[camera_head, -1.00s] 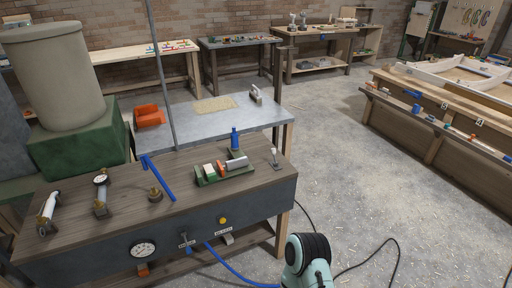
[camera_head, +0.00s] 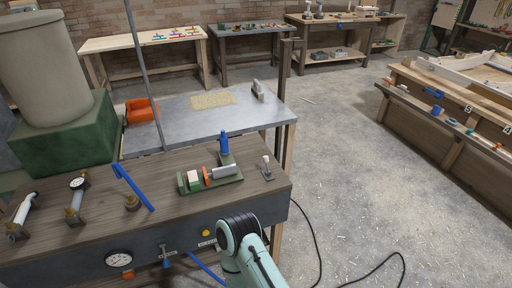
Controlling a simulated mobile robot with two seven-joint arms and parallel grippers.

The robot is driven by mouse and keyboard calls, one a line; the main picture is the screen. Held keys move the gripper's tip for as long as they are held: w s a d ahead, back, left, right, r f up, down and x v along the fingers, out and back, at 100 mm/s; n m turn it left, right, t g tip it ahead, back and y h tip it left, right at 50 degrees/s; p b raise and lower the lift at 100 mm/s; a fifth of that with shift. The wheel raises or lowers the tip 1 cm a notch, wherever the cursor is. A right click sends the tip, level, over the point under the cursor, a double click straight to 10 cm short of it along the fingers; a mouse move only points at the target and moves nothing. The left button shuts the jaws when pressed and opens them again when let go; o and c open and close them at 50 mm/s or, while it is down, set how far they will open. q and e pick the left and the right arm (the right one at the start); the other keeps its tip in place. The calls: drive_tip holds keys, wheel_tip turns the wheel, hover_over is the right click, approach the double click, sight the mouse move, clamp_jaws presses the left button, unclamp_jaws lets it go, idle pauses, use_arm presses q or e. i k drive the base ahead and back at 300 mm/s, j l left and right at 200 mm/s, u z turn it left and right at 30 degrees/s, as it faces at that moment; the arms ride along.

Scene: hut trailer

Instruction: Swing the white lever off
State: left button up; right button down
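A long white lever (camera_head: 23,208) stands tilted on a brass fitting at the far left of the dark wooden bench top (camera_head: 95,228). A second brass fitting (camera_head: 75,204) with a round gauge and a pale sleeve stands to its right. A blue lever (camera_head: 132,187) slants over a third brass fitting. A small pale-tipped upright lever (camera_head: 266,165) stands near the bench's right end. One of my arms shows at the bottom centre, in front of the bench and apart from the white lever. Neither gripper is in view.
A green fixture (camera_head: 211,183) with a grey cylinder and a blue bottle-shaped part sits on the bench. The bench front carries a gauge (camera_head: 119,258), a small lever with a blue hose, and a yellow button (camera_head: 206,233). A thin pole rises behind.

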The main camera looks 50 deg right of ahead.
sight(266, 158)
drive_tip(key=l+u, duration=0.15)
drive_tip(key=l, duration=0.4)
drive_tip(key=k+l+u, duration=0.15)
drive_tip(key=l, duration=0.4)
drive_tip(key=l+u, duration=0.1)
drive_tip(key=l, duration=0.4)
drive_tip(key=k+l+u, duration=0.15)
drive_tip(key=l, duration=0.4)
drive_tip(key=k+l, duration=0.1)
drive_tip(key=l, duration=0.4)
drive_tip(key=k+l, duration=0.1)
drive_tip(key=l, duration=0.35)
drive_tip(key=k+l, duration=0.1)
drive_tip(key=l, duration=0.4)
drive_tip(key=k+l, duration=0.1)
drive_tip(key=l, duration=0.35)
drive_tip(key=k+l, duration=0.15)
drive_tip(key=l, duration=0.35)
drive_tip(key=i+u, duration=0.05)
